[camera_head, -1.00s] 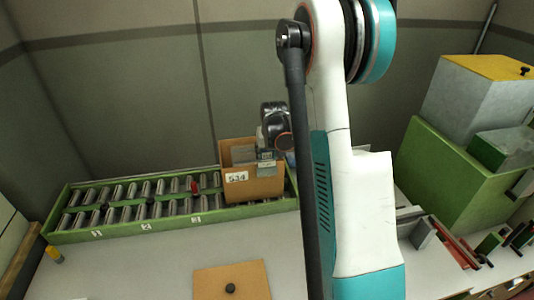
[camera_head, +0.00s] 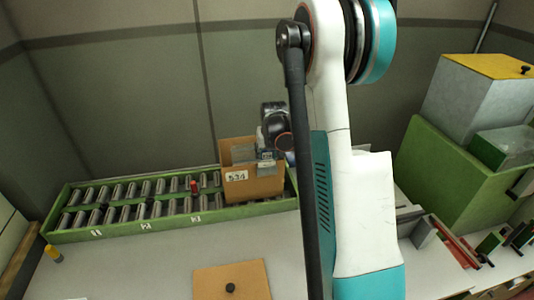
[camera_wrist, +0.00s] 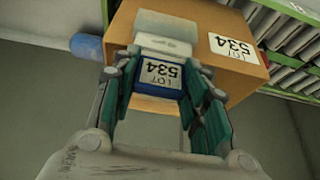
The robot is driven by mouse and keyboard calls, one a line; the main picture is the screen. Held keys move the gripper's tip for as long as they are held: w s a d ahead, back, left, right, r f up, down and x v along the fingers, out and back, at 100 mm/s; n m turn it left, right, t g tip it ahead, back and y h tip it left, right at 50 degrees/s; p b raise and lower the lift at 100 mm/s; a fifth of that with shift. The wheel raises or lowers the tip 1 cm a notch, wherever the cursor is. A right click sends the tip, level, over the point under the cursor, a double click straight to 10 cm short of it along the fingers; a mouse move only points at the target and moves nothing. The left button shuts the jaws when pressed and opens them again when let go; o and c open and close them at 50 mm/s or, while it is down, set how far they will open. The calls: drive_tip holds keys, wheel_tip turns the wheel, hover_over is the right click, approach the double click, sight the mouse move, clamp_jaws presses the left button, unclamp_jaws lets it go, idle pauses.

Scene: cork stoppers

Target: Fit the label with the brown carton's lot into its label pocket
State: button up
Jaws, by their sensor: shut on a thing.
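The brown carton (camera_head: 262,188) stands on the roller conveyor, with a printed white 534 sticker on its front. In the wrist view the carton (camera_wrist: 205,75) carries the LOT 534 sticker (camera_wrist: 232,47) at right. My gripper (camera_wrist: 160,72) is shut on a blue-edged label (camera_wrist: 162,74) reading LOT 534, upside down in that view. The label is close to the carton's face, just by a pale grey block (camera_wrist: 165,28) that looks like the label pocket. Whether the label is inside it, I cannot tell. My gripper (camera_head: 267,158) is at the carton's upper front in the head view.
The green-framed roller conveyor (camera_head: 130,232) runs left from the carton, with a red piece (camera_head: 194,186) on it. A brown board with a black knob (camera_head: 232,280) lies on the table. Green and grey boxes (camera_head: 455,170) stand at right.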

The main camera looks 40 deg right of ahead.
sight(267, 162)
drive_tip(key=shift+f+b, duration=1.6)
drive_tip(key=shift+f, duration=0.3)
idle(0.8)
drive_tip(key=shift+s+a+f, duration=0.1)
drive_tip(key=shift+s+f, duration=0.1)
drive_tip(key=shift+f, duration=0.05)
idle(0.5)
drive_tip(key=o, duration=0.7)
drive_tip(key=shift+b, duration=0.3)
drive_tip(key=shift+o, duration=1.3)
drive_tip(key=shift+w+f, duration=0.15)
drive_tip(key=shift+w, duration=0.1)
drive_tip(key=shift+s, duration=0.1)
drive_tip(key=v, duration=1.2)
